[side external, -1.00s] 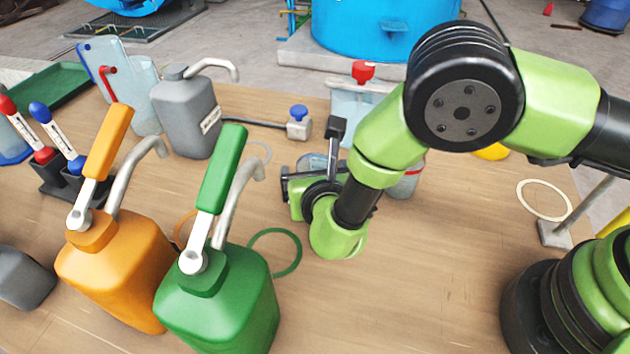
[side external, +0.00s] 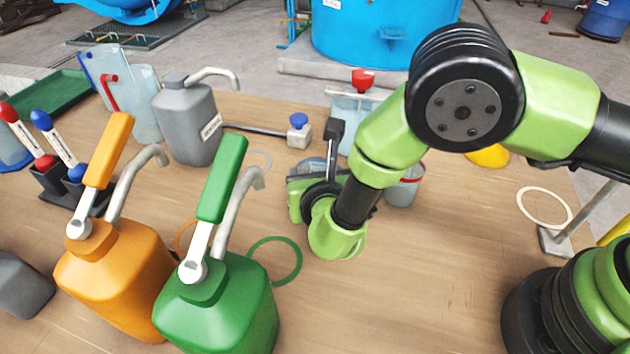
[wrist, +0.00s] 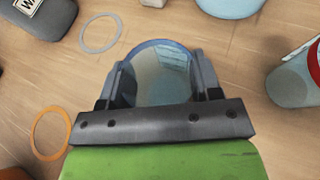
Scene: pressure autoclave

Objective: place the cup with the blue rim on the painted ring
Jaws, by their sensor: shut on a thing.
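My gripper (wrist: 162,75) is shut on a clear cup with a blue rim (wrist: 160,84), one finger on each side of it. In the side external view my gripper (side external: 306,180) is low over the table, and the cup is mostly hidden behind it. Whether the cup touches the table I cannot tell. Several painted rings lie on the table: a grey ring (wrist: 98,52) at upper left and an orange ring (wrist: 33,133) at lower left in the wrist view, a green ring (side external: 299,262) near the green can, and a cream ring (side external: 540,188) at far right.
A cup with a red rim (side external: 404,192) stands just right of my wrist. A green can (side external: 220,315), an orange can (side external: 115,280) and a grey can (side external: 187,125) with spouts stand to the left. A blue-knobbed block (side external: 299,133) is behind. The front middle table is clear.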

